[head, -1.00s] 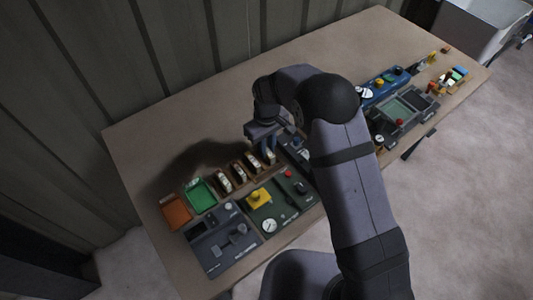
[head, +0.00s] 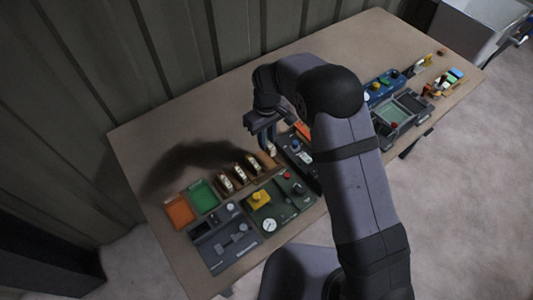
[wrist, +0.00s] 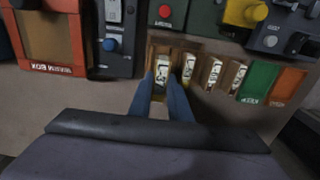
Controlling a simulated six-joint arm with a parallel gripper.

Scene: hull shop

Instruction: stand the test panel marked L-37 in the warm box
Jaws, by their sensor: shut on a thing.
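My gripper (wrist: 164,84) is shut on a pale test panel (wrist: 161,70) with a dark label. The label seems to begin with L, but I cannot read it surely. The panel is upright at the end of the wooden rack; I cannot tell whether it is clear of its slot. In the head view my gripper (head: 269,143) is above the rack's far end, and the held panel (head: 271,151) shows below it. Several similar panels stand in the rack beside it, such as one (wrist: 188,69).
A green tray (head: 204,197) and an orange tray (head: 179,211) lie past the rack's other end. Grey and green control units (head: 232,251) line the table's near side. A dark unit with a blue knob (wrist: 110,60) stands between rack and red-orange box. The back of the table is clear.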

